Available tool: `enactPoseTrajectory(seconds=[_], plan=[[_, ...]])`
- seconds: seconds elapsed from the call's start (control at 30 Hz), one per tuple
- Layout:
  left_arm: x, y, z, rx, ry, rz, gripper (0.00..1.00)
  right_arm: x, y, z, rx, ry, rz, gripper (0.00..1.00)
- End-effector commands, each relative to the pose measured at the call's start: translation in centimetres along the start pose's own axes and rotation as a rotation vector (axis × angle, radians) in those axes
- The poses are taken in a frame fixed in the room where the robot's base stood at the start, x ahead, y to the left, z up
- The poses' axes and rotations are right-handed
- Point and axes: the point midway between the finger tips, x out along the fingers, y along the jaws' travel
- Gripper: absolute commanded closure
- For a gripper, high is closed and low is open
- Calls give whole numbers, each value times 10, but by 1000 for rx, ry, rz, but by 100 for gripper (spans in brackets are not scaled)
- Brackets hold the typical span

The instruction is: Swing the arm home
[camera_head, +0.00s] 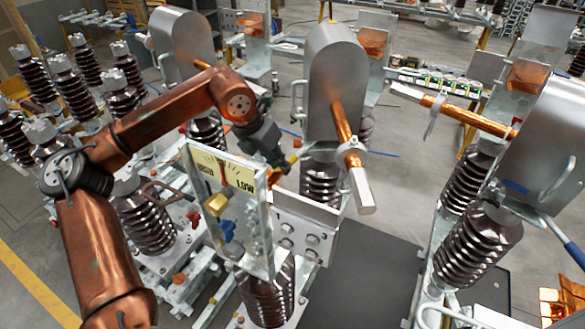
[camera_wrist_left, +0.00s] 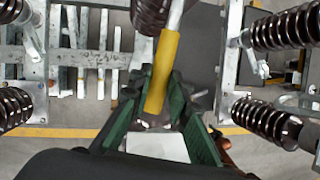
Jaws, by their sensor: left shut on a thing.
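My left gripper (camera_head: 275,155) is behind the upper right corner of a gauge plate in the head view. In the left wrist view its green fingers (camera_wrist_left: 163,100) are shut on a yellow handle (camera_wrist_left: 162,68), which continues into a grey rod at the top. Only a small yellow bit of the handle (camera_head: 292,160) shows in the head view. A copper isolator arm (camera_head: 342,122) with a pale metal end slants down from a grey hood at the centre. A second copper arm (camera_head: 470,116) reaches left from the right hood. My right gripper is not in view.
The gauge plate (camera_head: 211,160), with a red needle and the word LOW, stands close below my left gripper. Brown ribbed insulators (camera_head: 322,180) surround the work area. Grey hoods (camera_head: 335,65) stand behind and to the right. A dark mat (camera_head: 370,270) covers the floor at the lower centre.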

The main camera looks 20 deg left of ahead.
Motion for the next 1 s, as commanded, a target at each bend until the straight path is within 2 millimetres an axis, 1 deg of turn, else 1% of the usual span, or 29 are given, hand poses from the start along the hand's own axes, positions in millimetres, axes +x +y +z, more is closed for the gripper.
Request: enactPoseTrajectory(seconds=[0.1,0.27,0.3,0.53,0.87,0.97,1.0], plan=[[-2,3,0,0,-6,3,100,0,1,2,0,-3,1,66],[-2,3,0,-1,-5,3,100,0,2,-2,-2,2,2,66],[-2,3,0,-1,-5,3,82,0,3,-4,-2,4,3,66],[-1,2,0,0,-3,1,67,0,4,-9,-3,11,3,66],[-3,1,0,1,-2,0,66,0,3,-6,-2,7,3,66],[-12,1,1,1,-4,1,66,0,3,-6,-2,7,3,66],[-18,1,1,0,-4,1,66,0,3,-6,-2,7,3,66]])
